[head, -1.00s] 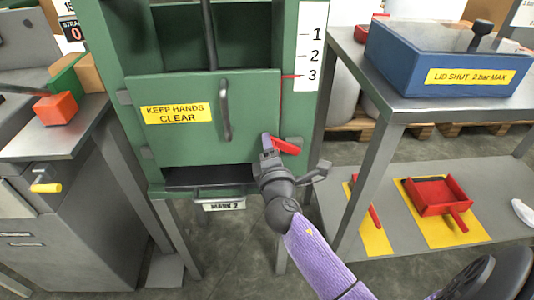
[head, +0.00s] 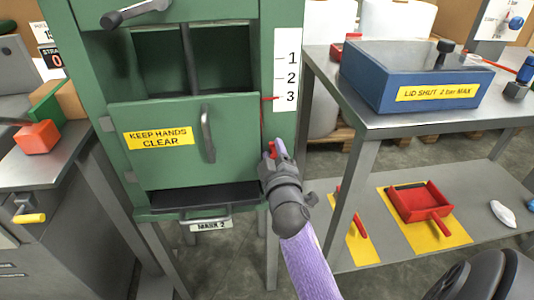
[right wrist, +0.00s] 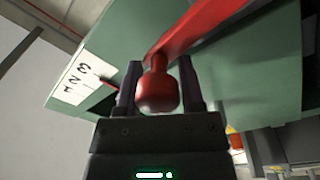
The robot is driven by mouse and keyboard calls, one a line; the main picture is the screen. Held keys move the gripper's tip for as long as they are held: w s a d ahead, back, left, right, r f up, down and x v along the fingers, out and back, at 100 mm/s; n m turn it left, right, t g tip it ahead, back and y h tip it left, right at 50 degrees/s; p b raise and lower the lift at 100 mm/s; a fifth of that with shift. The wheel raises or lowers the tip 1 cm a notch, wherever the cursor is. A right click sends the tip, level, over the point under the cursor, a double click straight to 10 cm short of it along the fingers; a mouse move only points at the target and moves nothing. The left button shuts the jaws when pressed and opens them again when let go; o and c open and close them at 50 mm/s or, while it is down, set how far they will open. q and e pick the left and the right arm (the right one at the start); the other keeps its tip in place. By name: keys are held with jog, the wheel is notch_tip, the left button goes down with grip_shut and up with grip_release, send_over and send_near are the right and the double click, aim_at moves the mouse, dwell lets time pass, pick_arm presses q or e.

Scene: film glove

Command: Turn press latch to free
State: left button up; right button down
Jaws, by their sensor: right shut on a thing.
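The green press (head: 185,175) stands ahead, its door carrying a yellow "KEEP HANDS CLEAR" label and a grey handle (head: 207,135). The red latch (head: 271,150) is at the door's right edge, mostly hidden by my gripper in the head view. My right gripper (head: 276,154) is shut on the latch. In the right wrist view, the latch's round red knob (right wrist: 158,92) sits between the two dark fingers, and its red arm (right wrist: 200,28) runs up and to the right. My left gripper is not in view.
A steel table (head: 385,122) at right bears a blue box (head: 365,80) labelled "LID SHUT 2 bar MAX". Its lower shelf holds a red tray (head: 405,205) on a yellow mat. A bench (head: 60,150) with an orange block (head: 37,137) stands at left.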

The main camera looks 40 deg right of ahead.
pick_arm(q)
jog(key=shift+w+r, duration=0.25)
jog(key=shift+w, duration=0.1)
pick_arm(e)
jog(key=shift+s+d+m, duration=0.35)
jog(key=shift+d+m, duration=0.2)
jog(key=shift+m, duration=0.45)
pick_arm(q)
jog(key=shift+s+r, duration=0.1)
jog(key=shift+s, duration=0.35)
pick_arm(e)
jog(key=shift+f, duration=0.1)
